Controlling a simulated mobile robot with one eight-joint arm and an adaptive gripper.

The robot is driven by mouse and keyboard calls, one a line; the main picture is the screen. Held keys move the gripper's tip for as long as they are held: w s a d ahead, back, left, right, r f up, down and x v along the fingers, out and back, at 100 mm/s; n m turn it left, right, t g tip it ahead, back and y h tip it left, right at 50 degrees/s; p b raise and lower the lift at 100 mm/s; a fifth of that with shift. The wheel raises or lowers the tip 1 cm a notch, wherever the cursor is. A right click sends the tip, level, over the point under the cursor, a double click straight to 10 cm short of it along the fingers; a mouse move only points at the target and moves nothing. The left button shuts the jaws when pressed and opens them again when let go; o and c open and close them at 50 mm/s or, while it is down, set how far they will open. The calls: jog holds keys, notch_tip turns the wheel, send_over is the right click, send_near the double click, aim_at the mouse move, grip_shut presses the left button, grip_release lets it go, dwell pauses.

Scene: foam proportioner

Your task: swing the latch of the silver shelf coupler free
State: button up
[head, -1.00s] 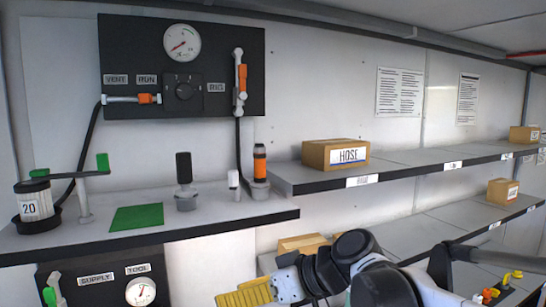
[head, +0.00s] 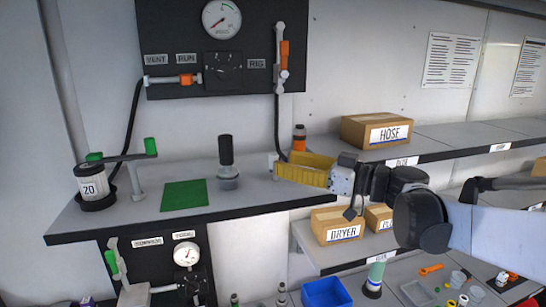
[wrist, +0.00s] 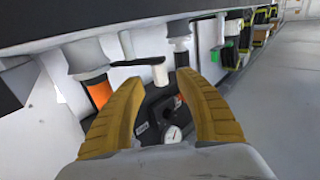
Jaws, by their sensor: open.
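The pale silver latch handle (wrist: 158,72) stands on a short dark arm over the shelf, beside the coupler that carries a black-and-orange cylinder (head: 299,138). In the wrist view, which looks upside down, the orange cylinder (wrist: 98,92) and its grey collar (wrist: 85,55) are left of the latch. My yellow gripper (head: 286,163) is open at the shelf's right end, with the handle (head: 273,163) just at its tips. In the wrist view my gripper (wrist: 160,82) frames the handle between its fingertips; contact cannot be told. My fingers hide the collar in the head view.
A grey coupler with a black grip (head: 228,170) stands left on the shelf (head: 240,206), past it a green mat (head: 184,195) and a green-handled latch (head: 150,147). A HOSE box (head: 377,130) is behind right. A gauge panel (head: 180,80) hangs above.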

aim_at(273, 168)
jog(key=shift+x, duration=1.95)
